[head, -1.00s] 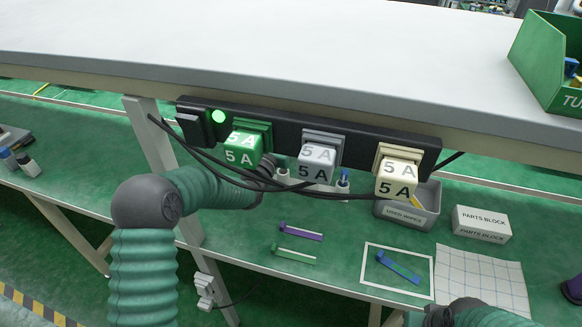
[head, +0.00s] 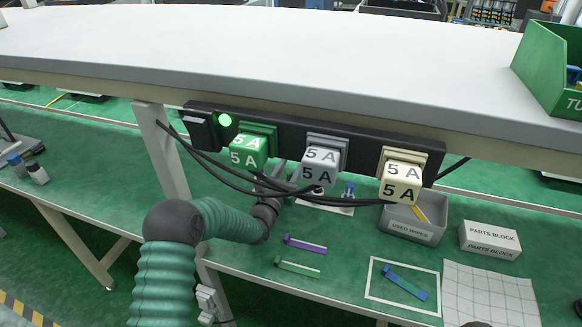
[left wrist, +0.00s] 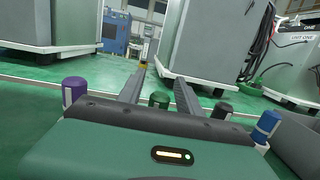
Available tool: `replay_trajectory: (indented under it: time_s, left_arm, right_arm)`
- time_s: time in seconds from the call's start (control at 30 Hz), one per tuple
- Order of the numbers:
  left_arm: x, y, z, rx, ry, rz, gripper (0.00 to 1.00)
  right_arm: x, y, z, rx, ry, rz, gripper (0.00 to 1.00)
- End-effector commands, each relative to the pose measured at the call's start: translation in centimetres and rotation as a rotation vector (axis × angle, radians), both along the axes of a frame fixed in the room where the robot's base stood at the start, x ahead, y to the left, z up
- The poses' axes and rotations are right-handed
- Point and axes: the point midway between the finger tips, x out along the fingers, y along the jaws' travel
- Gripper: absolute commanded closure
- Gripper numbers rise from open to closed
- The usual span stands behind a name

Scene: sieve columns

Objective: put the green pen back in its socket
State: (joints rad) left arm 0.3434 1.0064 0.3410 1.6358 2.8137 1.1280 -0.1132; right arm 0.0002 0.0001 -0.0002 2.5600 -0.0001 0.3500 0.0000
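The green pen's green cap (left wrist: 160,100) shows in the left wrist view between the two fingers of my left gripper (left wrist: 160,88), with a gap on each side. Its lower body and any socket are hidden behind the gripper's body. A purple-capped pen (left wrist: 74,91) stands to the left, and a dark-capped one (left wrist: 222,110) and a blue-capped one (left wrist: 266,126) to the right. In the head view the left gripper is mostly hidden behind cables and plugs. The blue cap (head: 349,190) shows beside the grey plug. My right gripper is not in view.
A black power strip (head: 360,150) with green, grey and cream plugs hangs above, with looping cables (head: 240,185). On the lower shelf lie purple (head: 304,244) and green (head: 297,267) strips, a blue item (head: 404,283), a grey bin (head: 412,228) and a parts box (head: 490,240).

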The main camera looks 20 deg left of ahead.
Motion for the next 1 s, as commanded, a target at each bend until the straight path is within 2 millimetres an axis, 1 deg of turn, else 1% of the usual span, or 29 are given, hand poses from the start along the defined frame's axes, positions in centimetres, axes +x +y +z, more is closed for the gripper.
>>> replay_trajectory:
  time_s: [0.23,0.33,0.47,0.6,0.7,0.83,0.97,1.0]
  left_arm:
    - [-0.1,0.0,0.0,0.0,0.0,0.0,0.58]
    - [-1.0,0.2,0.0,0.0,0.0,0.0,0.58]
    - [-3.8,0.5,-0.4,0.0,0.003,0.0,0.58]
    - [-7.5,0.9,-0.9,0.0,0.003,0.001,0.58]
    - [-9.7,1.1,-1.3,-0.001,0.002,0.001,0.58]
    - [-11.4,1.3,-1.5,0.0,0.0,0.0,0.58]
    - [-11.8,1.3,-1.6,0.001,-0.001,-0.003,0.58]
    - [-11.9,0.8,-1.5,0.008,-0.001,-0.018,0.58]
  right_arm:
    - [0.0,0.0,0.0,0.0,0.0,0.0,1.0]
    - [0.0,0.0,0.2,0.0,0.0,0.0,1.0]
    - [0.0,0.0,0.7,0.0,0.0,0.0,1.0]
    - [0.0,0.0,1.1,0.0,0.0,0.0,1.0]
    - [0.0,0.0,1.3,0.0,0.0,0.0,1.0]
    - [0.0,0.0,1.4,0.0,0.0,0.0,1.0]
    - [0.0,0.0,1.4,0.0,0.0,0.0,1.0]
    - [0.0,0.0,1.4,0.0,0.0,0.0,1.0]
